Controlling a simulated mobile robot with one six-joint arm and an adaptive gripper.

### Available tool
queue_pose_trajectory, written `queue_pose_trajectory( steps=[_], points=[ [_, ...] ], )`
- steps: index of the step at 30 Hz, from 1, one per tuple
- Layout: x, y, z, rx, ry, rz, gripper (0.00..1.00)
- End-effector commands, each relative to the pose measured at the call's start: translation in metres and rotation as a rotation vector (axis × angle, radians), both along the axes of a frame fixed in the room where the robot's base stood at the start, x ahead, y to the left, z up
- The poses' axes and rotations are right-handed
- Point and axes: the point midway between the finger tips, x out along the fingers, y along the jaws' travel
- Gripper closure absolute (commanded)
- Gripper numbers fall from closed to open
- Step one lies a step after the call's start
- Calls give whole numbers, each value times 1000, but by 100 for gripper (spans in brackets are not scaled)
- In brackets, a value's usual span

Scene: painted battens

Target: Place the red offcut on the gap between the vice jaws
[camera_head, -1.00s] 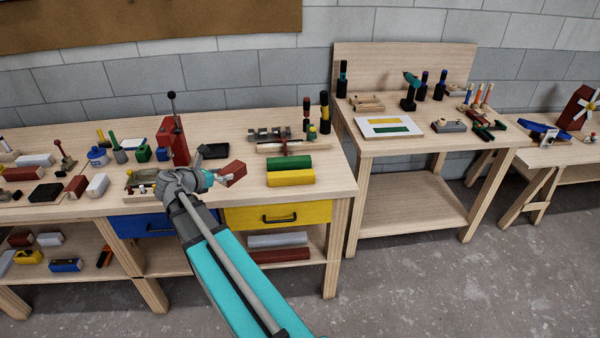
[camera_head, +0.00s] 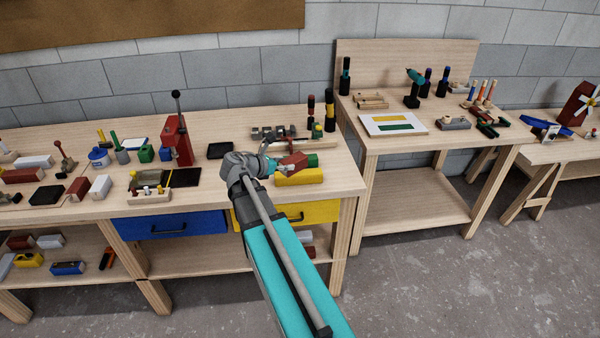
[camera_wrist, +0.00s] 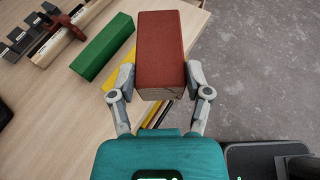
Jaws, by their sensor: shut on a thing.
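My gripper (camera_wrist: 160,78) is shut on the red offcut (camera_wrist: 160,45), with one finger on each side of it in the wrist view. In the head view the red offcut (camera_head: 293,162) is held above the right end of the long bench, in front of the green batten (camera_head: 312,160) and over the yellow batten (camera_head: 300,177). In the wrist view the green batten (camera_wrist: 103,47) lies left of the offcut, apart from it on the bench. I cannot tell for certain which fixture is the vice; no jaw gap shows clearly.
A grey fixture with several blocks (camera_head: 270,132) stands behind my gripper. A pale bar with a red clamp (camera_wrist: 55,40) lies near it. Dark upright tools (camera_head: 329,110) stand at the bench's back right.

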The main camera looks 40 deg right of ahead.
Motion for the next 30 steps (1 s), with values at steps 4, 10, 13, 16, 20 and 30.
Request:
queue_pose_trajectory(
  steps=[4, 10, 13, 16, 20, 30],
  points=[
    [2, 4, 0, 0, 0, 7, 86],
    [4, 7, 0, 0, 0, 13, 86],
    [5, 9, 0, 0, 0, 15, 86],
    [8, 11, 0, 0, 0, 20, 86],
    [17, 21, 0, 0, 0, 35, 86],
    [71, 83, 2, -1, 1, 118, 86]
  ],
)
